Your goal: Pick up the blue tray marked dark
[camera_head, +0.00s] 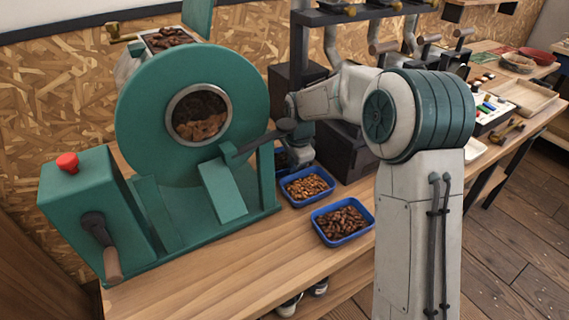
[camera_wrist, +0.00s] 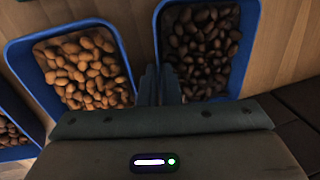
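Three blue trays of beans stand by the roaster. The front tray (camera_head: 345,239) holds brown beans; the middle tray (camera_head: 308,199) holds lighter ones. The back tray is mostly hidden by my arm in the head view. In the wrist view, the tray with the darkest beans (camera_wrist: 245,72) is at upper right, the light-bean tray (camera_wrist: 27,78) is left of it, and another tray is cut off at the left edge. My gripper (camera_wrist: 159,72) has its fingers close together at the darkest tray's near-side wall, seemingly shut on it. No "dark" marking is legible.
The green roaster (camera_head: 150,120) with its handle and red knob fills the left of the wooden bench (camera_head: 225,262). Dark boxes (camera_head: 345,150) and a rack stand behind the trays. Bare bench lies in front of the trays. Further benches with trays are at right.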

